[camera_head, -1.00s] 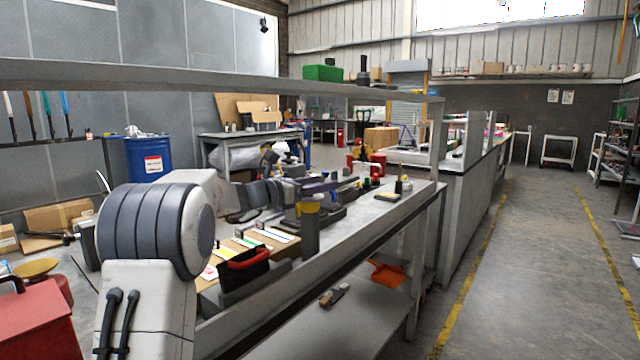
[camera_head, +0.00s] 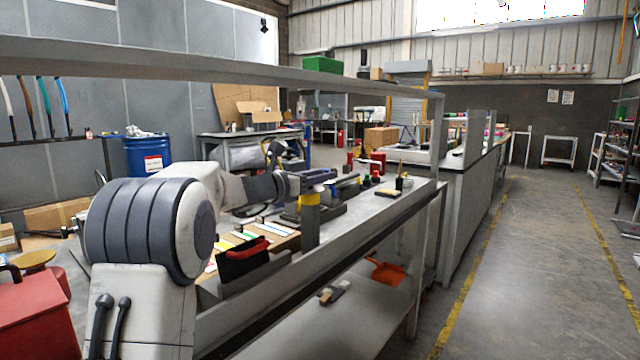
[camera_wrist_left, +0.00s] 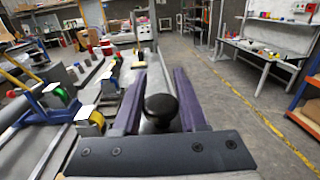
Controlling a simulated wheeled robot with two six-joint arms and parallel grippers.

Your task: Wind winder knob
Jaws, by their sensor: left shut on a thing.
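The winder knob (camera_wrist_left: 161,106) is a round black ball on a grey stem. In the left wrist view it sits between the two purple fingers of my left gripper (camera_wrist_left: 158,78), close to the palm plate. The gripper is shut on it. In the head view my left gripper (camera_head: 322,178) reaches over the bench from the left, and I cannot make out the knob there. The rest of the winder is mostly hidden below the gripper in the wrist view. My right gripper is in neither view.
A grey post with a yellow band (camera_head: 309,222) and a black pouch with red trim (camera_head: 243,262) stand on the bench near my arm. A long grey beam (camera_head: 230,65) crosses above. The aisle floor (camera_head: 530,260) at right is clear.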

